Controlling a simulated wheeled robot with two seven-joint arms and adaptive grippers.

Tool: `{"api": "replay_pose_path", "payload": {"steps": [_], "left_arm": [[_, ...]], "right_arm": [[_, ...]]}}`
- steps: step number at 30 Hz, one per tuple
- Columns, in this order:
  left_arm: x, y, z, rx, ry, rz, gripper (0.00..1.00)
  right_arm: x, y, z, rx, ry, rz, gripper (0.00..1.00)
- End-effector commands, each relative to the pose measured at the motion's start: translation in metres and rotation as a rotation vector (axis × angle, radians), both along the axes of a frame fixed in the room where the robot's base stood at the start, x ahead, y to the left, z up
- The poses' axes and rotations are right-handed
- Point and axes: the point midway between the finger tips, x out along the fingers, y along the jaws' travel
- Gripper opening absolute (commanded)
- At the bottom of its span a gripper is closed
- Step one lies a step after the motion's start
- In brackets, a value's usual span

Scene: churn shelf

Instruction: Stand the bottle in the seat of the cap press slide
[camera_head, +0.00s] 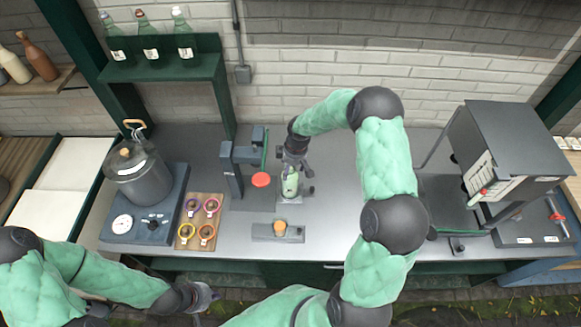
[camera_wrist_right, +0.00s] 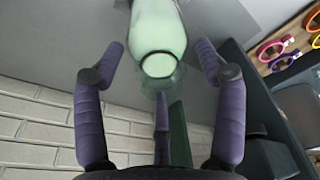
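The bottle (camera_head: 290,185), clear with pale green-white contents, stands about upright on the worktop just right of the cap press (camera_head: 240,160). A red disc (camera_head: 261,180) shows on the press's near side. My right gripper (camera_head: 293,168) is at the bottle from above and behind. The slide's seat cannot be made out clearly beside the bottle. My left gripper (camera_head: 203,297) is low at the front, its fingers too small to read.
A grey block with an orange-tan piece (camera_head: 279,227) lies in front of the press. A board with several coloured rings (camera_head: 200,222) and a metal pot (camera_head: 140,172) stand left. Three bottles sit on the green shelf (camera_head: 165,70). A dark machine (camera_head: 510,140) stands right.

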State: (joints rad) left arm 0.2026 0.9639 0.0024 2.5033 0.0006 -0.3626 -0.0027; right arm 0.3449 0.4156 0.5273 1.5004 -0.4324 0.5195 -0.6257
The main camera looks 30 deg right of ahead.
Motion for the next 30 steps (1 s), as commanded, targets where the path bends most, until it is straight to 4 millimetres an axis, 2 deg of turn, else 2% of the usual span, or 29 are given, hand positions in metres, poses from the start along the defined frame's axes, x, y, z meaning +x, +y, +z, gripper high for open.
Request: {"api": "replay_pose_path", "payload": {"steps": [8, 11, 24, 30], "left_arm": [[0.0, 0.0, 0.003, 0.0, 0.0, 0.0, 0.0], [0.0, 0.0, 0.001, 0.0, 0.0, 0.0, 0.0], [0.0, 0.0, -0.008, 0.0, 0.0, 0.0, 0.0], [0.0, 0.0, -0.009, 0.0, 0.0, 0.0, 0.0]], "right_arm": [[0.0, -0.001, 0.006, -0.001, -0.002, 0.0, 0.71], [0.0, -0.002, 0.019, -0.002, -0.005, -0.001, 0.71], [-0.012, -0.008, 0.1, -0.003, -0.003, -0.001, 0.71], [-0.015, -0.009, 0.118, -0.001, 0.0, 0.0, 0.71]]}}
